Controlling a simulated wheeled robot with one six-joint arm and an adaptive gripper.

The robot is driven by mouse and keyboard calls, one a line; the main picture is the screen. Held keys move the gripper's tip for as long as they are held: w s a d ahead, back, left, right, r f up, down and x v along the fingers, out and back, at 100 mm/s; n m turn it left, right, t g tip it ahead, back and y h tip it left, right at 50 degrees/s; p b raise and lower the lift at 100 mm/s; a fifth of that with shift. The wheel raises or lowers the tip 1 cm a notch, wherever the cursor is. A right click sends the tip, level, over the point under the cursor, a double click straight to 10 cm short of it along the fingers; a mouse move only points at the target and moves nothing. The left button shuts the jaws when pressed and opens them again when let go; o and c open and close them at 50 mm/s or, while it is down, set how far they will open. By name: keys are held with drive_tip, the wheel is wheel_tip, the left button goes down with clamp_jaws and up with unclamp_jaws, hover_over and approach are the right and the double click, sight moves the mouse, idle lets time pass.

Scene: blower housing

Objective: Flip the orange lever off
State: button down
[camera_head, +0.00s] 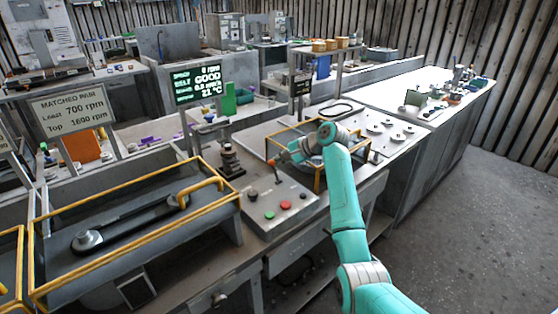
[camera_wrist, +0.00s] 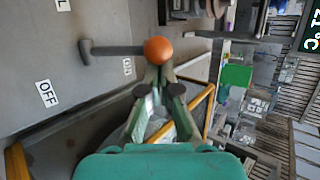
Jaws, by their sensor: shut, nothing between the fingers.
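The orange lever has a round orange knob (camera_wrist: 158,50) on a grey stem and stands out from a grey control box. In the wrist view the knob is just beyond my fingertips; I cannot tell whether they touch it. In the head view the lever (camera_head: 273,164) shows on the control box (camera_head: 292,212), beside my gripper (camera_head: 281,158). My gripper (camera_wrist: 160,74) is shut with nothing in it. An OFF label (camera_wrist: 46,93) is on the box face, and a smaller, hard-to-read label (camera_wrist: 127,66) lies nearer the knob.
A red button (camera_head: 285,205) and a green button (camera_head: 269,215) are on the box front. A dark stacked fixture (camera_head: 230,160) is left of the lever.

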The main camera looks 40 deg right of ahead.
drive_tip(key=shift+s+t, duration=0.35)
drive_tip(key=shift+t, duration=0.05)
drive_tip(key=t, duration=0.1)
drive_tip(key=s+t, duration=0.2)
drive_tip(key=shift+s+d+r+n+y, duration=0.1)
drive_tip(key=shift+s+r+n+y, duration=0.05)
drive_tip(key=shift+r+n+y, duration=0.2)
drive_tip(key=shift+s+f, duration=0.25)
drive_tip(key=shift+s, duration=1)
drive_tip(key=shift+s, duration=0.1)
